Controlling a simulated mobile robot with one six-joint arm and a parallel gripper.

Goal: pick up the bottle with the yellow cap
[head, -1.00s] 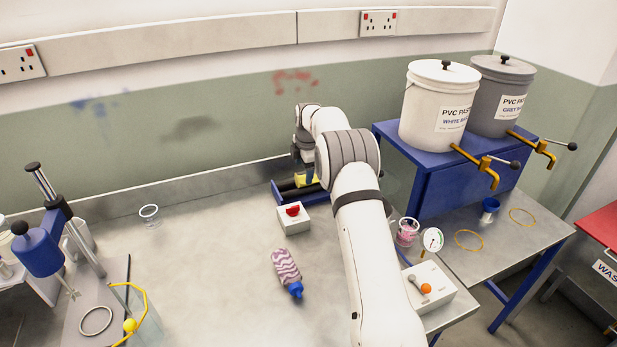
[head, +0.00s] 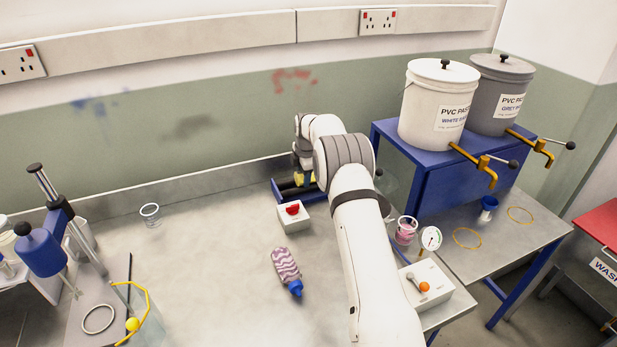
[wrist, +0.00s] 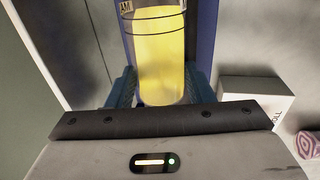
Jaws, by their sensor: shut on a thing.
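My gripper (wrist: 162,90) has its blue fingers shut on a yellow cylinder (wrist: 162,65) with dark ring lines, seen close up in the wrist view. Whether this is the bottle with the yellow cap I cannot tell; no separate cap shows. In the head view my arm reaches to the back of the bench, over a blue rack (head: 283,190), and hides most of the gripper. A bit of yellow (head: 299,179) shows there. A bottle with a pink-purple and white wavy pattern and a blue cap (head: 287,270) lies on the bench, apart from my gripper.
A clear ring-like cup (head: 150,214) is at the back left. Paste buckets (head: 438,105) stand on a blue stand at right. A pink cup (head: 406,230) and gauge (head: 430,238) are right of my arm.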

